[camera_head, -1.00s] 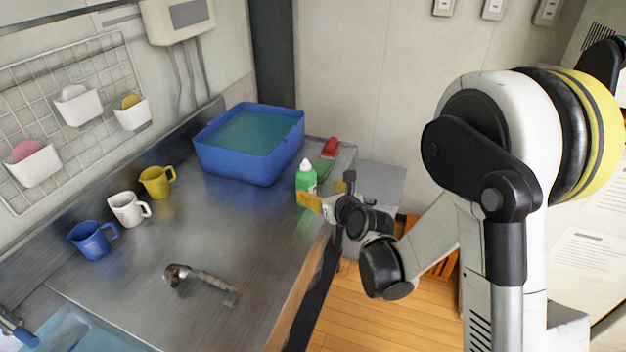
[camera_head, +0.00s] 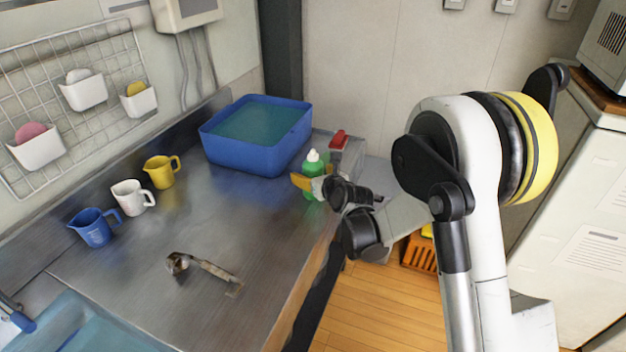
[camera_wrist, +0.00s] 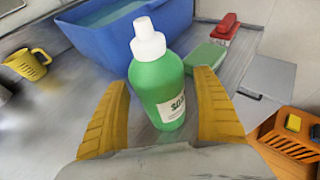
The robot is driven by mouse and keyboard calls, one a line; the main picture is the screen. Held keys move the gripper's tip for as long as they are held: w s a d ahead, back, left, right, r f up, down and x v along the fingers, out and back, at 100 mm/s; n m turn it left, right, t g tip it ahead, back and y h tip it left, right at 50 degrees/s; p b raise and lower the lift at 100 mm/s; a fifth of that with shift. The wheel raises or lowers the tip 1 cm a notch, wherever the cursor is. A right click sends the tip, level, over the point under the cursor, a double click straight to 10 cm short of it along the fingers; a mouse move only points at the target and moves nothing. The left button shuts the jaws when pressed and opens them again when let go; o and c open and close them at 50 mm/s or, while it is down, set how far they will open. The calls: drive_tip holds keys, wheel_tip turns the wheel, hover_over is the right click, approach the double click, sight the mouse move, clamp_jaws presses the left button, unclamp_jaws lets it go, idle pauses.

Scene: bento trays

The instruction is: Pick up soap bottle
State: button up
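The soap bottle (camera_wrist: 158,84) is green with a white cap and a white label. It stands upright on the steel counter, and in the head view the bottle (camera_head: 313,170) is partly hidden by my gripper. My gripper (camera_wrist: 165,112) is open, with its yellow fingers on either side of the bottle's lower part in the wrist view. A gap shows between the bottle and the right finger. The left finger is also apart from it. In the head view my gripper (camera_head: 302,183) is at the counter's right edge, beside the bottle.
A blue basin of water (camera_head: 256,158) stands just behind the bottle. A green sponge (camera_wrist: 205,57) and a red brush (camera_wrist: 226,28) lie right of it. Yellow (camera_head: 162,172), white (camera_head: 131,197) and blue (camera_head: 94,228) mugs line the left. A ladle (camera_head: 205,268) lies in front.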

drive_tip(key=c, duration=1.3)
drive_tip(key=shift+c, duration=0.2)
drive_tip(key=shift+r, duration=0.1)
